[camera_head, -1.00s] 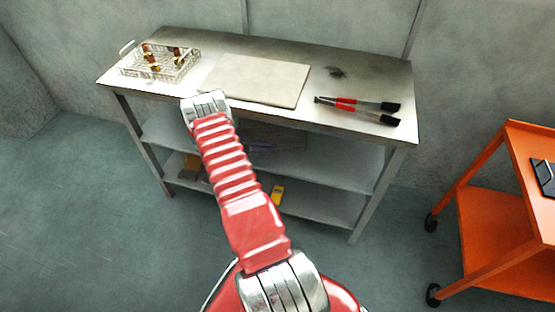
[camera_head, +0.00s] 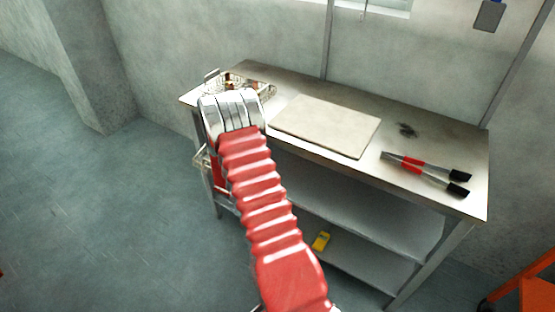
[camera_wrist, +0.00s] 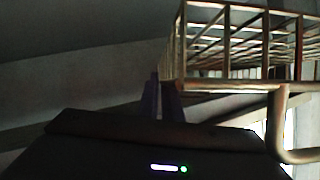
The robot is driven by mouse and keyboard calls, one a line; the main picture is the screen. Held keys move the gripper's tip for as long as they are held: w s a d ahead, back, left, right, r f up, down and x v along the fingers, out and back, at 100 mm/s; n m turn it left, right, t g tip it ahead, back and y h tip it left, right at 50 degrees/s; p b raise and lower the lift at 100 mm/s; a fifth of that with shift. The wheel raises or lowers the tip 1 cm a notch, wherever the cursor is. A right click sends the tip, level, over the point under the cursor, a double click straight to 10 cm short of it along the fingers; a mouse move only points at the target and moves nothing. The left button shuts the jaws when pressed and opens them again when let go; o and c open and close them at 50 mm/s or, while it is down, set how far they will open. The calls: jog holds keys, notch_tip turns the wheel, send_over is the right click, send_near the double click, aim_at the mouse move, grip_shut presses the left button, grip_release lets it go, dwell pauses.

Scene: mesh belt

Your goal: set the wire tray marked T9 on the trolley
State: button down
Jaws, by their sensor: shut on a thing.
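The wire tray (camera_head: 262,90) shows at the back left corner of the bench in the head view, partly behind my arm, with small brown items in it. No T9 mark is readable. In the wrist view the tray's wire side (camera_wrist: 230,45) is close, at upper right, with a bent wire handle (camera_wrist: 285,130) below it. My gripper (camera_wrist: 163,85) is shut at the tray's near lower edge; the exact grip is dark and unclear. My arm hides the jaws in the head view. The orange trolley (camera_head: 527,292) shows only at the lower right corner.
The metal bench (camera_head: 430,150) carries a pale board (camera_head: 325,125) and red-and-black handled tools (camera_head: 425,172) at right. A pale bent piece (camera_head: 202,160) shows beside my arm below the bench edge. A yellow object (camera_head: 321,241) is on a lower shelf. The floor at left is clear.

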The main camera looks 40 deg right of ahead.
jog(key=w+a+r+n+t+y, duration=0.1)
jog(key=a, duration=0.2)
jog(key=w+a+n+t+y, duration=0.1)
jog(key=a, duration=0.3)
jog(key=w+a+r+n+t+y, duration=0.1)
jog(key=w+a+n, duration=0.1)
jog(key=a, duration=0.1)
jog(key=shift+w+a+r+t, duration=0.1)
jog(key=shift+a+r+t, duration=0.25)
jog(key=shift+a+t, duration=0.05)
jog(key=a+r+n+t+y, duration=0.1)
jog(key=a+r+n+y, duration=0.3)
jog(key=a, duration=1)
jog(key=a+r+n+t+y, duration=0.2)
jog(key=a+r+n+y, duration=0.2)
jog(key=a, duration=1.1)
jog(key=shift+s+r+y, duration=0.35)
jog(key=shift+r+y, duration=0.25)
jog(key=shift+r, duration=0.35)
jog(key=shift+s, duration=0.15)
